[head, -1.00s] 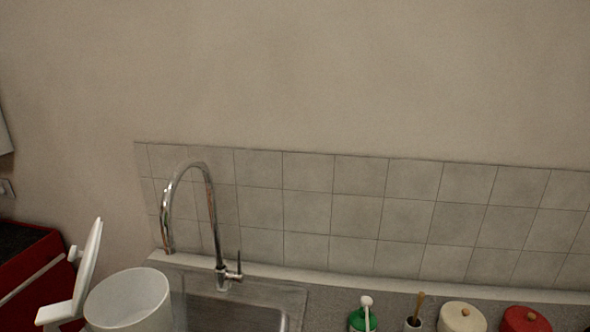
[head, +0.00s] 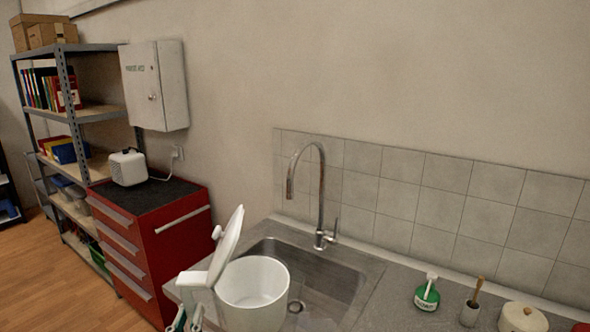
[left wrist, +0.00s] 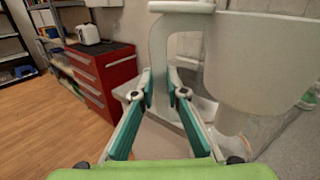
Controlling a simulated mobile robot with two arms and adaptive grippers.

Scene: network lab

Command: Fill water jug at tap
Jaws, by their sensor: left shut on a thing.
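The white water jug (head: 253,287) is at the near left edge of the sink, with its lid (head: 229,240) tilted up and its mouth open. Its inside looks empty in the head view. The tap (head: 321,190) is a tall chrome gooseneck behind the sink (head: 335,278), its spout above and beyond the jug. In the left wrist view my left gripper (left wrist: 165,92) is shut on the handle of the jug (left wrist: 268,62). In the head view its green fingers show only partly at the bottom edge. My right gripper is not in view.
A red drawer cabinet (head: 160,245) with a white appliance (head: 128,167) stands left of the counter. A green bottle (head: 427,296), a brush in a holder (head: 471,308) and a cream lidded pot (head: 522,318) stand right of the sink.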

